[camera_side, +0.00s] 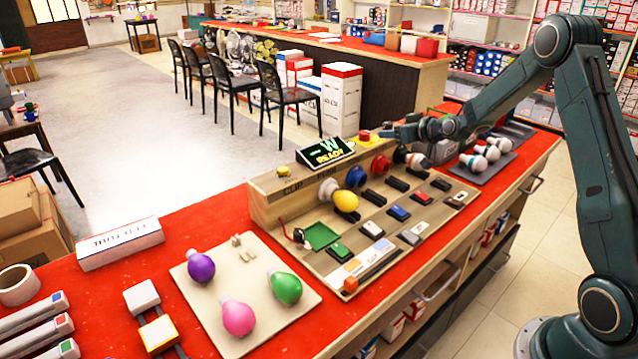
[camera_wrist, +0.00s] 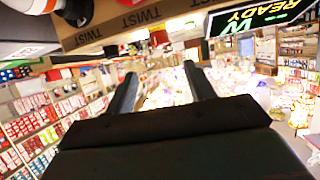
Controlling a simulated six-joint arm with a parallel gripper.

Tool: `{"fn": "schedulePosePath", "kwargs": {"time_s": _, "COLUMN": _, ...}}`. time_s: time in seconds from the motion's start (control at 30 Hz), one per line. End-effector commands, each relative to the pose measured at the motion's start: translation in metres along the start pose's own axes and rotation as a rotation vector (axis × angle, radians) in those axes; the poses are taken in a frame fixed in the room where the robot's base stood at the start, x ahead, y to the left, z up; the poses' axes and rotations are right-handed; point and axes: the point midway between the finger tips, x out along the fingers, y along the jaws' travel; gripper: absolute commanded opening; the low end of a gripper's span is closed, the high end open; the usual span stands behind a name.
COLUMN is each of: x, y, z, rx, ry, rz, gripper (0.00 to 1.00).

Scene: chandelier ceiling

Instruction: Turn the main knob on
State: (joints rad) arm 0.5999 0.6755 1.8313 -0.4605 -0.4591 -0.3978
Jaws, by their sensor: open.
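A wooden control panel (camera_side: 290,205) stands on the red counter, with a tilted screen (camera_side: 328,153) reading "READY" on top. I cannot tell for certain which part is the main knob. My gripper (camera_side: 388,134) is above the panel's right back, pointing left. In the wrist view my gripper (camera_wrist: 163,82) has its fingers apart with nothing between them. That view also shows the screen (camera_wrist: 255,17) upside down.
Blue (camera_side: 356,176) and red (camera_side: 380,165) sockets line the panel's front, with a yellow bulb (camera_side: 346,201) near the blue one. Small switches lie before them. A pale board (camera_side: 205,315) holds coloured bulbs at left.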

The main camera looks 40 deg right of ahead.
Motion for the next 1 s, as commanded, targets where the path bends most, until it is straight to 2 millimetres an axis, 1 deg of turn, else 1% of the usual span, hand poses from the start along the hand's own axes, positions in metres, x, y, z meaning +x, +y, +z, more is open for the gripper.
{"fn": "schedulePosePath", "kwargs": {"time_s": 0.17, "x": 0.006, "y": -0.001, "z": 0.001, "rx": -0.001, "ry": 0.000, "rz": -0.002, "gripper": 0.54}}
{"fn": "schedulePosePath", "kwargs": {"time_s": 0.33, "x": 0.019, "y": -0.001, "z": 0.001, "rx": -0.001, "ry": 0.001, "rz": -0.003, "gripper": 0.54}}
{"fn": "schedulePosePath", "kwargs": {"time_s": 1.0, "x": 0.092, "y": -0.001, "z": 0.001, "rx": -0.002, "ry": 0.001, "rz": -0.003, "gripper": 0.54}}
